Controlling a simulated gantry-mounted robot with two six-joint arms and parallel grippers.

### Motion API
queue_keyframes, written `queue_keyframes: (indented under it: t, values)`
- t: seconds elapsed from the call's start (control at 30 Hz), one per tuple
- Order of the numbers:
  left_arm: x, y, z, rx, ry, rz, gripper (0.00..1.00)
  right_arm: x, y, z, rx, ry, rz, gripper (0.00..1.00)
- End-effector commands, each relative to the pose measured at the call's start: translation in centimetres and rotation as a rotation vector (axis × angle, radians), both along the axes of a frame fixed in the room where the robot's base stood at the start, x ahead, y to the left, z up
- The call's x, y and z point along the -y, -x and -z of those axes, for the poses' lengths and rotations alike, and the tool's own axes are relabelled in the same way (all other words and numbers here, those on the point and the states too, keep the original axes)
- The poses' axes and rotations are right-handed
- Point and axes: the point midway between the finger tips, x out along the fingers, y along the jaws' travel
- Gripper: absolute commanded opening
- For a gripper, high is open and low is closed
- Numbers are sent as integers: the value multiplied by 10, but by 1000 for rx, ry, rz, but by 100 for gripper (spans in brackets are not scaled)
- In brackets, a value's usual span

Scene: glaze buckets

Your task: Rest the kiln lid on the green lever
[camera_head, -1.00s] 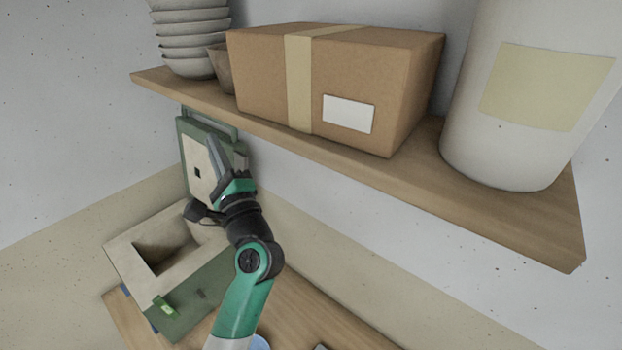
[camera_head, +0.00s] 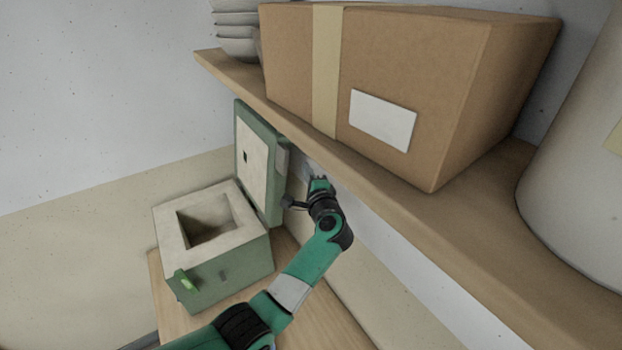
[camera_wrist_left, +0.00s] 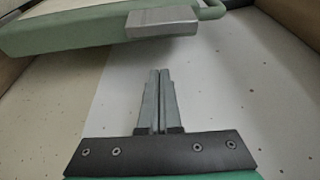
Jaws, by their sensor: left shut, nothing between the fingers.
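The kiln (camera_head: 232,270) is a green box with a cream top and a square opening, standing on a wooden table. Its lid (camera_head: 256,160), green with a cream inner face, stands upright and open at the kiln's back edge. The green lever (camera_head: 187,280) sticks out at the kiln's front left; nothing rests on it. My left gripper (camera_head: 314,173) is shut and empty, to the right of the lid near the back wall. The left wrist view shows its closed fingers (camera_wrist_left: 158,75) apart from the lid's green edge (camera_wrist_left: 70,36) and grey block (camera_wrist_left: 162,21). My right gripper is not in view.
A wooden shelf (camera_head: 470,225) runs above my left arm and close over the lid. It carries a cardboard box (camera_head: 390,60), stacked bowls (camera_head: 237,30) and a large pale container (camera_head: 580,190). The space above the kiln opening is free.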

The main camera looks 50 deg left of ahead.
Motion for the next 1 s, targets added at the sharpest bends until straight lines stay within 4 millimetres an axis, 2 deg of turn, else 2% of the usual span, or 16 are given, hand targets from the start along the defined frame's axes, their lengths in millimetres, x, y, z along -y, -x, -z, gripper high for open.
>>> queue_keyframes:
  t: [0.1,0.27,0.4,0.6,1.0]
  values:
    - [-18,-6,2,-2,0,-2,0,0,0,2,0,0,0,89]
    - [-36,-12,1,-1,1,0,0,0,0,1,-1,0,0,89]
    - [-35,3,-5,1,-1,0,0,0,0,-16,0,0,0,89]
    - [-35,21,-7,0,0,0,0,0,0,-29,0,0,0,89]
    - [-35,26,-5,0,0,1,0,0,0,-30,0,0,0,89]
